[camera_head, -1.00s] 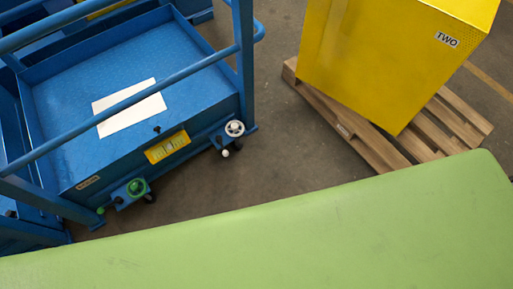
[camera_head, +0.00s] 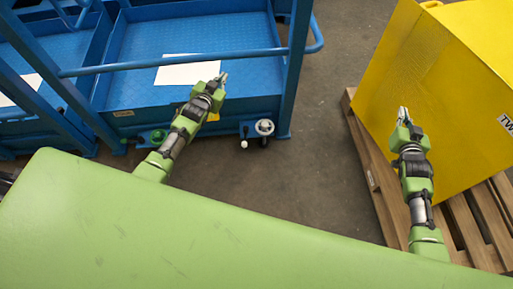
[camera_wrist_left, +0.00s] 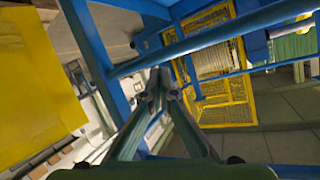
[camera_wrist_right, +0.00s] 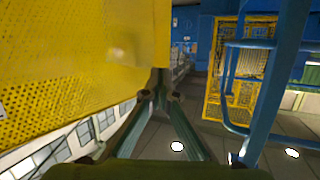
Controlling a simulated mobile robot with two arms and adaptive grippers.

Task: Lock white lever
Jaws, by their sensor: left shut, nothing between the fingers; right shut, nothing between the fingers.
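The white lever (camera_head: 244,144) is a small white knob at the lower front right corner of the blue cart (camera_head: 262,106). It sits beside a wheel with a white round part (camera_head: 265,127). My left gripper (camera_head: 221,78) is shut and empty, above the cart front, up and left of the white lever. It also shows in the left wrist view (camera_wrist_left: 160,88). My right gripper (camera_head: 403,113) is shut and empty, in front of the yellow box, far right of the lever. The lever is not recognisable in either wrist view.
A green wheel part (camera_head: 158,136) is at the cart's front left. A blue rail (camera_head: 180,62) crosses above the cart. The yellow box (camera_head: 450,100) stands on a wooden pallet (camera_head: 375,190). Open floor (camera_head: 320,170) lies between cart and pallet.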

